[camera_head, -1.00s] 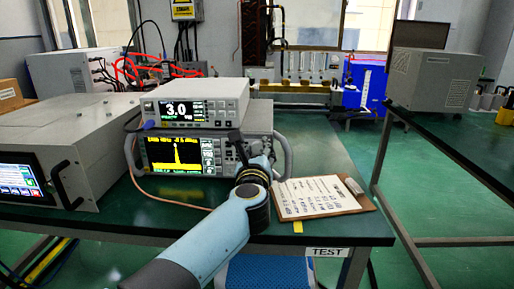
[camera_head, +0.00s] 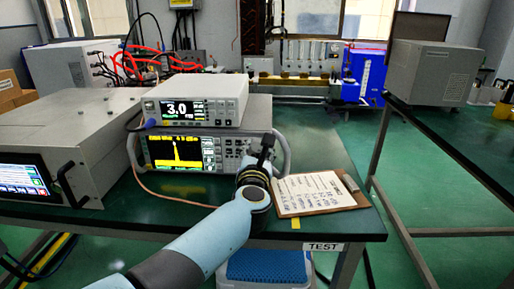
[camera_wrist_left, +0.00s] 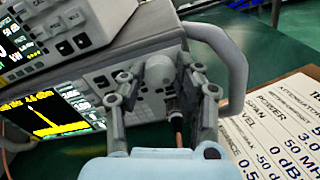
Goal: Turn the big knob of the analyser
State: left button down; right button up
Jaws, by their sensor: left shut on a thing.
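The analyser (camera_head: 180,153) is the lower bench instrument, with a yellow trace on its screen and grey side handles. Its big grey round knob (camera_wrist_left: 160,69) shows in the left wrist view on the right part of the front panel. My left gripper (camera_head: 262,155) is at that part of the panel. In the head view the gripper mostly hides the knob. My right gripper is not in view.
A smaller instrument (camera_head: 195,101) reading 3.0 sits on the analyser. A clipboard (camera_head: 318,193) lies close to the right of my gripper. A large grey unit (camera_head: 80,130) stands at left. An orange cable (camera_head: 170,196) crosses the bench in front.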

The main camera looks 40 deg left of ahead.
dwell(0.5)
pick_arm(q)
jog(key=c, duration=0.9)
grip_release()
jog(key=shift+c, duration=0.2)
jog(key=v, duration=0.7)
jog(key=shift+s+d, duration=0.25)
